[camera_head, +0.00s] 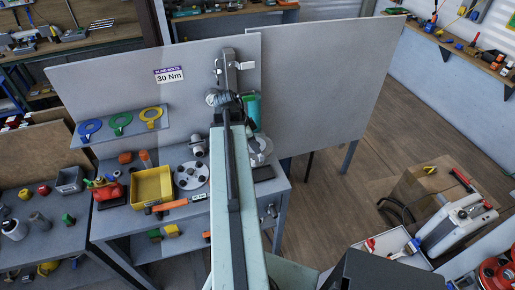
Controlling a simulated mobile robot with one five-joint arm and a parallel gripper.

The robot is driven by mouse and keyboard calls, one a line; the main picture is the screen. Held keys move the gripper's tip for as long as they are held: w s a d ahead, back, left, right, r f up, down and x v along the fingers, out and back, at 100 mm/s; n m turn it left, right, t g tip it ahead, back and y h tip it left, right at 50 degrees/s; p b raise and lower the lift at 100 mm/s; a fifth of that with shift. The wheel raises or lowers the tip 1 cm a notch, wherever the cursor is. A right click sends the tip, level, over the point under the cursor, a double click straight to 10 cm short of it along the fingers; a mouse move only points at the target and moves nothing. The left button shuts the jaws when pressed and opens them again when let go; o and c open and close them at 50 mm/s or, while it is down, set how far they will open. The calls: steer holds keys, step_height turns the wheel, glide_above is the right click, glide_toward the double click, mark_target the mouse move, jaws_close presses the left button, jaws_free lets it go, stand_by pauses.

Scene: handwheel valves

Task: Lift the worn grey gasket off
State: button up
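My arm reaches up the middle of the view, and my gripper (224,99) is at its far end, in front of the upright grey pipe (229,68) on the panel. The gripper is small and dark, and I cannot tell whether its fingers are open or hold anything. A grey ring-shaped part (261,146) shows just right of my arm, partly hidden by it. I cannot tell whether it is a flange or the worn grey gasket.
The bench holds a yellow bin (152,185), a round grey plate (191,175) with dark spots, an orange-handled tool (177,203) and a grey fitting (197,145). A green part (252,109) stands right of my arm. A panel label (169,75) reads 30 Nm.

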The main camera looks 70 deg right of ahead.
mark_target(261, 156)
steer(key=b+x, duration=0.6)
steer(key=x, duration=0.1)
steer(key=shift+f+b, duration=0.35)
steer(key=shift+f, duration=0.1)
steer(key=shift+r, duration=0.2)
jaws_close()
